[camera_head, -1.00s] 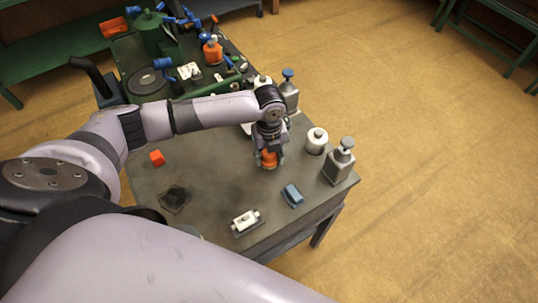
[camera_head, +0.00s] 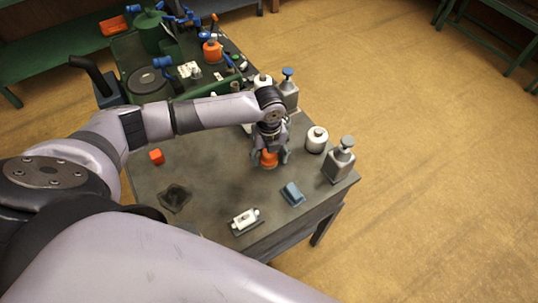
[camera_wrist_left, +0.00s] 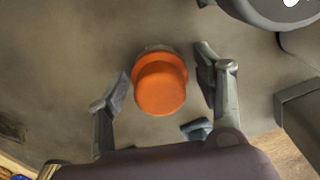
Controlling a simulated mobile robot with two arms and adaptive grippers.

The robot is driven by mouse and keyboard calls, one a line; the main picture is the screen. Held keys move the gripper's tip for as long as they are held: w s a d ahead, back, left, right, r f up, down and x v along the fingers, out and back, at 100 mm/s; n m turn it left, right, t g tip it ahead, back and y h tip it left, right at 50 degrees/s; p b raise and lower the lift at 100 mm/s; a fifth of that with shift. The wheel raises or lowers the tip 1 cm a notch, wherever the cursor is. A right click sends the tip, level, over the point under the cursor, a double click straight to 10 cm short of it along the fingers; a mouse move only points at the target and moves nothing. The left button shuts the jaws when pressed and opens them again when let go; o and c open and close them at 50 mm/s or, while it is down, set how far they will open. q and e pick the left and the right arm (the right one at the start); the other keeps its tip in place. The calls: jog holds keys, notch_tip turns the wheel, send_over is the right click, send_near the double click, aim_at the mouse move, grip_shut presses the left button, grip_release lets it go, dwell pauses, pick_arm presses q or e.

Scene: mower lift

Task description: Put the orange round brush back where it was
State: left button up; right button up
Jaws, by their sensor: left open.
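The orange round brush (camera_head: 268,159) stands on the grey tabletop, below my left gripper (camera_head: 270,155). In the left wrist view the brush (camera_wrist_left: 160,88) shows its round orange top, with a rim of a greyish base behind it. My left gripper (camera_wrist_left: 165,88) is open, with one finger on each side of the brush and a visible gap to both. The brush's lower part is mostly hidden. My right gripper is not in view.
On the table (camera_head: 215,200), a blue block (camera_head: 292,195), a white fitting (camera_head: 245,220), a pump bottle (camera_head: 340,160) and a white round container (camera_head: 316,140) stand close by. A small orange cube (camera_head: 156,156) and a dark patch (camera_head: 174,198) lie left. Bare tabletop lies between.

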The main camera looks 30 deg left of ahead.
pick_arm(q)
notch_tip(320, 180, up, 12)
jog(key=shift+f+b, duration=0.2)
jog(key=shift+b, duration=0.6)
jog(key=shift+r, duration=0.4)
